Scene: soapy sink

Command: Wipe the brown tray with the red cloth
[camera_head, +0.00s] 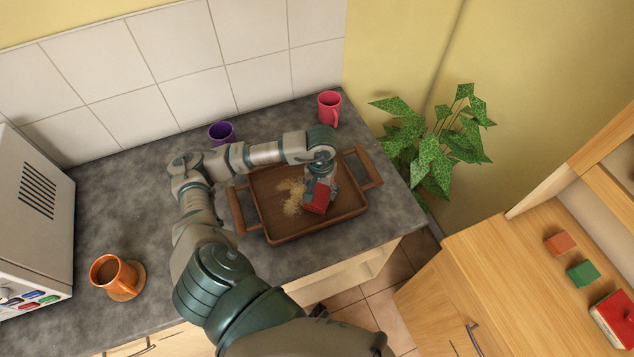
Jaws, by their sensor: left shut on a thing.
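The brown tray (285,233) is a wooden tray with a handle at each end, lying flat on the grey counter. Pale crumbs (292,197) are spread near the middle of its floor. My left gripper (319,190) points down over the right part of the tray and is shut on the red cloth (317,200). The cloth is low over the tray floor, just right of the crumbs; I cannot tell whether it touches the floor. My left arm hides part of the tray's back and left side. My right gripper is not in view.
A purple mug (221,131) and a pink mug (329,108) stand behind the tray. An orange mug (112,274) stands at the front left by a grey appliance (35,220). A plant (440,140) is right of the counter. Small blocks (582,273) lie on a wooden cabinet at right.

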